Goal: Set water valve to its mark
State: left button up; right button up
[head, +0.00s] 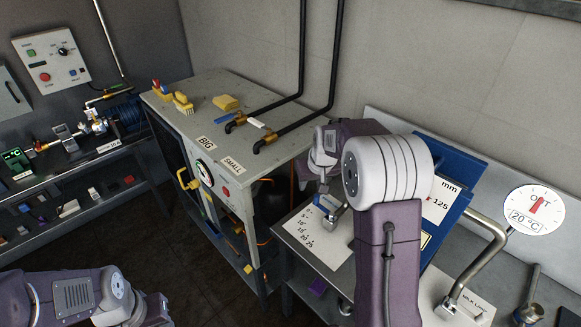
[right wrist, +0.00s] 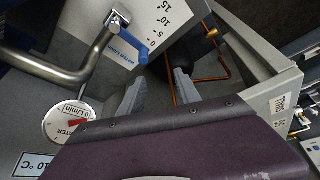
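The water valve has a blue lever (right wrist: 132,43) on a bent steel pipe (right wrist: 85,62), over a white scale plate (right wrist: 180,14) with numbers from 0 upward. The lever lies beside the 0 end. The blue lever (head: 327,203) and scale plate (head: 312,236) also show in the head view, partly behind my right arm. A round water gauge (right wrist: 68,122) reads 0 L/min. My right gripper (right wrist: 155,90) is open and empty, its fingers apart from the lever. It shows in the head view (head: 323,172) above the plate. My left gripper (head: 158,308) is low at left; its fingers are unclear.
A grey cabinet (head: 217,120) with BIG and SMALL labels and yellow blocks stands left of the valve. A blue box (head: 455,180) and a temperature dial (head: 535,209) are at right. A shelf bench (head: 75,160) is at far left. Dark floor lies open in front.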

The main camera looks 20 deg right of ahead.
aim_at(317, 195)
jog(key=shift+m, duration=0.3)
jog(key=d+f, duration=0.1)
jog(key=f, duration=0.1)
jog(key=d+f, duration=0.1)
jog(key=f, duration=0.2)
jog(key=w+d+f+p, duration=0.1)
jog(key=f, duration=0.1)
jog(key=shift+f, duration=0.3)
jog(key=shift+s+f, duration=0.1)
jog(key=shift+f, duration=0.05)
pick_arm(q)
jog(key=shift+s+a+r, duration=0.15)
jog(key=shift+s+r, duration=0.8)
jog(key=shift+r, duration=0.25)
jog(key=shift+w, duration=0.1)
pick_arm(e)
jog(key=shift+f, duration=0.1)
jog(key=shift+w, duration=0.2)
grip_shut()
pick_arm(q)
jog(key=shift+w, duration=0.1)
